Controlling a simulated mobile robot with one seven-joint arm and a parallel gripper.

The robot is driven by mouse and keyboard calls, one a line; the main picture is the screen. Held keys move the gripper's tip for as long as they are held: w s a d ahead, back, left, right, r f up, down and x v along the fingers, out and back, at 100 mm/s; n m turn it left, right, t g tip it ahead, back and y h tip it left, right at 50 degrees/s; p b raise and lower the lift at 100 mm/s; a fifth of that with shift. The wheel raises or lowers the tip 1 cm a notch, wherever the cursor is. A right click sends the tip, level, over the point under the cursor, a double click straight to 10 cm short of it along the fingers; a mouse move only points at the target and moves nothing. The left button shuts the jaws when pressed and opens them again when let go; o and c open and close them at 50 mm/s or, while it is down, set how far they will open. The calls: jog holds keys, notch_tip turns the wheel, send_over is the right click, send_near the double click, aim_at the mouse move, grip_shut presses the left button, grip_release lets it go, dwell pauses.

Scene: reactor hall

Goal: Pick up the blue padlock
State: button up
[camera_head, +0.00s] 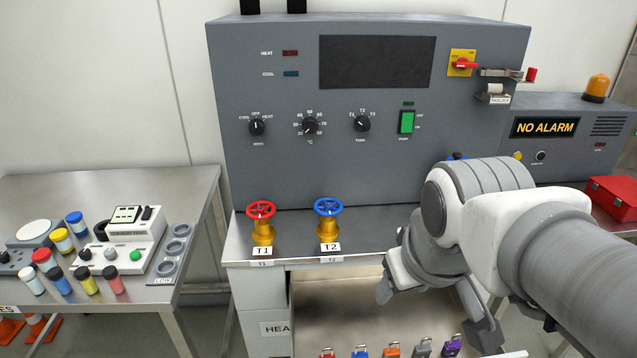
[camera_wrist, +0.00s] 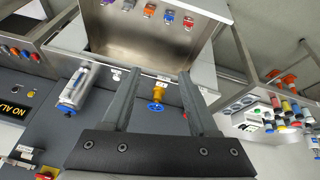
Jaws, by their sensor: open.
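The blue padlock (camera_head: 360,352) is in a row of coloured padlocks at the bottom edge of the head view, between a red one (camera_head: 327,353) and an orange one (camera_head: 392,350). Its lower part is cut off there. In the wrist view the blue padlock (camera_wrist: 168,17) shows near the top edge, beyond the fingertips. My gripper (camera_head: 435,312) is open and empty, above and to the right of the blue padlock in the head view. In the wrist view the fingers (camera_wrist: 158,74) are spread apart with nothing between them, and the padlock is clear of them.
A grey padlock (camera_head: 423,347) and a purple one (camera_head: 452,345) continue the row to the right. Red (camera_head: 261,211) and blue (camera_head: 328,208) valve wheels stand on the bench behind. A grey control panel (camera_head: 275,165) rises at the back. A side table (camera_head: 110,185) with jars is left.

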jog(key=w+f+n+g+b, duration=0.2)
jog(key=w+f+n+g, duration=0.1)
jog(key=w+f+n, duration=0.5)
jog(key=n+g+b, duration=0.2)
jog(key=n+b, duration=0.1)
jog(key=n, duration=0.5)
send_over(360, 355)
notch_tip(360, 355, down, 16)
jog(key=shift+y, duration=0.3)
jog(key=f+b, duration=0.1)
jog(key=f, duration=0.3)
jog(key=f+b, duration=0.1)
jog(key=f, duration=0.3)
jog(key=f+b, duration=0.1)
jog(key=f, duration=0.3)
jog(key=shift+w+d+f, duration=0.1)
jog(key=shift+w, duration=0.25)
jog(key=f, duration=0.1)
jog(key=f+b, duration=0.1)
jog(key=f, duration=0.3)
jog(key=shift+s+f, duration=0.15)
jog(key=shift+s, duration=0.15)
grip_shut()
